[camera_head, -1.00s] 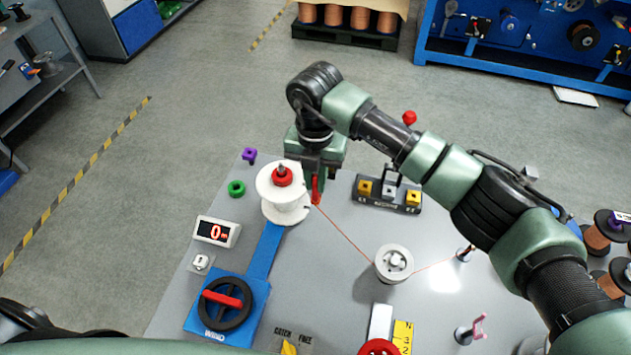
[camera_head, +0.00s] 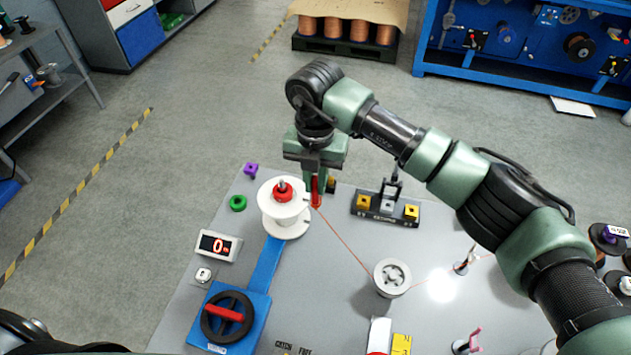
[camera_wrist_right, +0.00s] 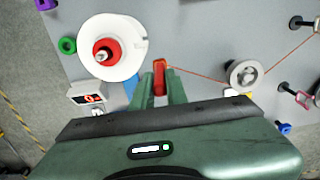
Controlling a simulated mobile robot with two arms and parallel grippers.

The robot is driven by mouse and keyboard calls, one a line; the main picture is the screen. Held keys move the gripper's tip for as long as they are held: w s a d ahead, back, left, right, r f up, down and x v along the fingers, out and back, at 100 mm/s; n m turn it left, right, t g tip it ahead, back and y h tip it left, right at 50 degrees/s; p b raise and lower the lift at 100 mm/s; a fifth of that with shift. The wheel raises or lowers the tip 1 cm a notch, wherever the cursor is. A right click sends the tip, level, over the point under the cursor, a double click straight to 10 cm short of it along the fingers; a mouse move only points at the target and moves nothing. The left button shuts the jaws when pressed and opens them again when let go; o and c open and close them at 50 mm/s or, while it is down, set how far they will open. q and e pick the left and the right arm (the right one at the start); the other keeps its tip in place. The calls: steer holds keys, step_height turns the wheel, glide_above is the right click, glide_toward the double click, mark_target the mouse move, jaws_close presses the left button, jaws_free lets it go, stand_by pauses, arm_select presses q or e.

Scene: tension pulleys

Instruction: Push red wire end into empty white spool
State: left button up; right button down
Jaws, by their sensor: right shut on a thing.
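The empty white spool (camera_head: 284,218) stands upright on the table, with a red hub cap and a metal shaft on top. It also shows in the right wrist view (camera_wrist_right: 125,52). My right gripper (camera_head: 316,192) is just right of the spool and shut on the red wire end (camera_wrist_right: 160,78), a small red piece. A small gap shows between the red end and the spool in the wrist view. My left gripper is not in view.
A blue wind crank (camera_head: 228,315) and a red-digit counter (camera_head: 217,246) stand at left. A black stand with yellow blocks (camera_head: 387,206) is right of my gripper.

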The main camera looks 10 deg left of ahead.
steer(key=w+a+b, duration=0.3)
steer(key=shift+w+a, duration=0.3)
steer(key=shift+f+b, duration=0.1)
steer(key=shift+b, duration=0.2)
steer(key=shift+d+f+b, duration=0.1)
steer(key=shift+f+b, duration=0.35)
steer(key=shift+f, duration=0.15)
steer(key=shift+f+b, duration=0.85)
steer(key=shift+f, duration=0.1)
stand_by(1.5)
stand_by(0.3)
steer(key=c, duration=1.3)
jaws_free()
steer(key=shift+c, duration=0.2)
